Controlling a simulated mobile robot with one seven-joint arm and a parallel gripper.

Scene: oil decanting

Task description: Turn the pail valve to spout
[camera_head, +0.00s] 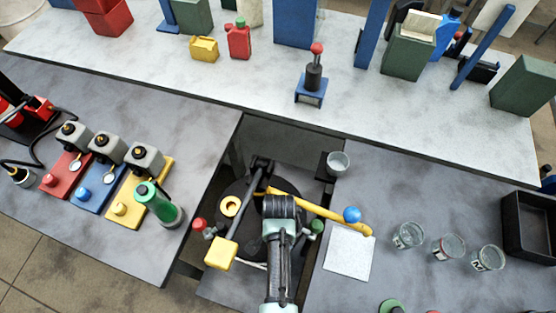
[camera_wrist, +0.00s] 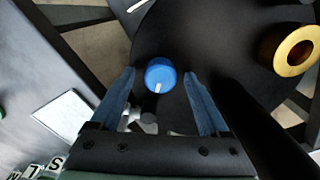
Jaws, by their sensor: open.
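A round blue knob (camera_wrist: 160,76), likely the pail valve, shows in the wrist view with a white mark pointing toward the bottom. My gripper (camera_wrist: 159,84) is open, with one blue finger on either side of the knob and a visible gap on both sides. The black round pail (camera_wrist: 230,35) lies behind it. In the head view the pail (camera_head: 238,190) is partly covered by my arm, which hides my fingertips.
A gold ring (camera_head: 232,206) sits on the pail, near a yellow block (camera_head: 221,253). A white sheet (camera_head: 348,252) and several glass beakers (camera_head: 408,236) are on the right table. The left table holds a green bottle (camera_head: 160,205). The right table's front middle is mostly clear.

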